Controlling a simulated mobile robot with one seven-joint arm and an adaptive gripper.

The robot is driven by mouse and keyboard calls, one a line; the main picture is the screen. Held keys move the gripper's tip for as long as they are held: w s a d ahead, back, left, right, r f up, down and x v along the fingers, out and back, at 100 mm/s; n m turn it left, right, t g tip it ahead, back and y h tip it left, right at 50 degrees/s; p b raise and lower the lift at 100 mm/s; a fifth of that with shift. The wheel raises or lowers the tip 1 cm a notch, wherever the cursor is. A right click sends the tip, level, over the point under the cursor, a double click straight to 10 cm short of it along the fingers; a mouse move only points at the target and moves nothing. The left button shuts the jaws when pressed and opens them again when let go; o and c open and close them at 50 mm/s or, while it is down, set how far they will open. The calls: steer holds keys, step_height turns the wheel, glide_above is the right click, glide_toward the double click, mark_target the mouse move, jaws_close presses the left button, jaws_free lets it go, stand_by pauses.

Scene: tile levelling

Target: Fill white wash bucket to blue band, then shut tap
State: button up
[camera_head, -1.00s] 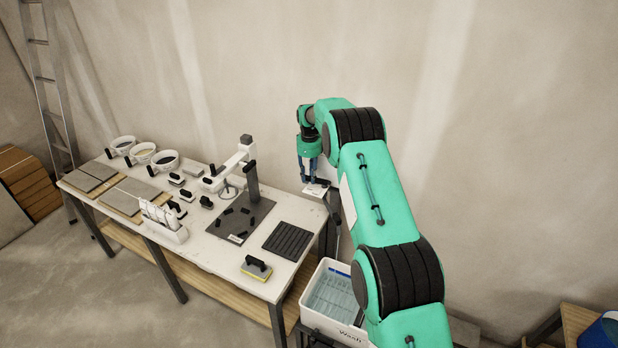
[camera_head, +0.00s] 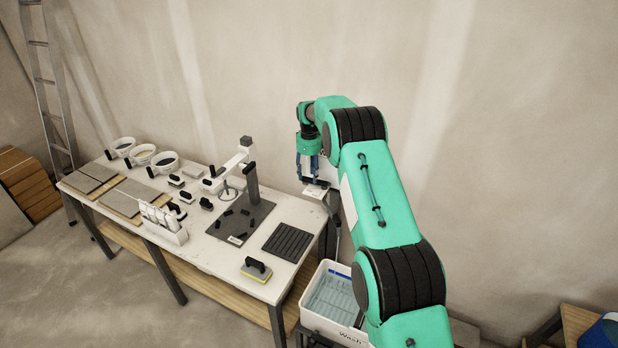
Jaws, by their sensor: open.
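The white wash bucket (camera_head: 318,321) stands low at the right end of the bench, with "Wash" lettered on its front. Pale bluish water or ribbing shows inside it, and a blue band (camera_head: 339,271) shows on its inner far wall; I cannot tell the exact level. My arm hides its right side. My gripper (camera_head: 309,180) points down, open, above and behind the bucket near the wall, beside a small white plate (camera_head: 315,192) at the bench's far right corner. The tap is not clearly visible; a thin pale upright shape below the gripper may be running water.
The white bench (camera_head: 200,247) holds a black ribbed mat (camera_head: 287,243), a yellow sponge float (camera_head: 256,269), a dark board with a stand (camera_head: 240,219), several hand tools and three bowls. A wooden table (camera_head: 578,325) with a blue item is at the lower right.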

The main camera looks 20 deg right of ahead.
mark_target(309, 179)
step_height(309, 179, up, 10)
stand_by(0.5)
steer(key=shift+r, duration=0.1)
